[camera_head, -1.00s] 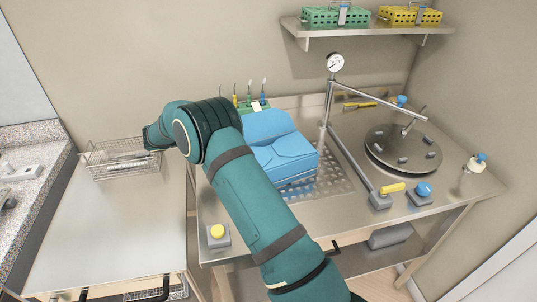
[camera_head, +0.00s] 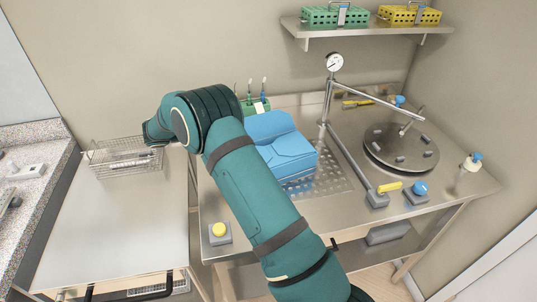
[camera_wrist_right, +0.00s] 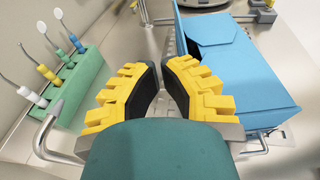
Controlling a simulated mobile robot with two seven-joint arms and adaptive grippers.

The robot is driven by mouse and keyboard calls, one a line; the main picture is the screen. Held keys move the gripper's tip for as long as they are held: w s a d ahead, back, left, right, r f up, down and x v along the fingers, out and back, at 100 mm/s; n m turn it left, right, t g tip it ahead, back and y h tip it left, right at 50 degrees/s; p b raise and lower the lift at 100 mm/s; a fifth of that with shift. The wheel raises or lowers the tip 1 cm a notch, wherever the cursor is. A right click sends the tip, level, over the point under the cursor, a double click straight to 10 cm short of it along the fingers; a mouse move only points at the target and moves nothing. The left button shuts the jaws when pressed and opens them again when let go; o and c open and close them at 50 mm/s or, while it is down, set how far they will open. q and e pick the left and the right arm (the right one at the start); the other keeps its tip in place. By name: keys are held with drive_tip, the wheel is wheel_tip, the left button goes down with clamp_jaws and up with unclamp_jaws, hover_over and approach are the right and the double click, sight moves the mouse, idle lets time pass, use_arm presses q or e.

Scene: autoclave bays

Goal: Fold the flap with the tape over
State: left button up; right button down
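A blue wrapped package (camera_head: 289,160) lies on a perforated metal area (camera_head: 325,178) of the right-hand table. Its raised blue flap (camera_head: 268,126) stands at the back. The package (camera_wrist_right: 240,70) fills the right of the right wrist view, with a pointed fold (camera_wrist_right: 208,32) on its face. I cannot make out the tape with certainty; a pale patch (camera_head: 258,107) shows behind the flap. My right gripper (camera_wrist_right: 160,75) has yellow fingers with black pads, partly open and empty, between the package and a green tool holder. In the head view my right arm hides it. My left gripper is out of view.
The green holder (camera_wrist_right: 75,85) with several upright tools stands close left of my fingers. A wire basket (camera_head: 122,157) sits on the left table. A gauge stand (camera_head: 329,100) and round lid (camera_head: 401,148) are right of the package. A yellow button (camera_head: 219,231) is in front.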

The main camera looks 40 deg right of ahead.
drive_tip(key=shift+s+r, duration=0.15)
drive_tip(key=shift+r, duration=0.05)
drive_tip(key=w+a+r+p, duration=0.1)
drive_tip(key=a+r+p, duration=0.3)
drive_tip(key=a+p, duration=0.1)
drive_tip(key=shift+w, duration=0.3)
idle(1.1)
drive_tip(key=v, duration=1.2)
idle(0.7)
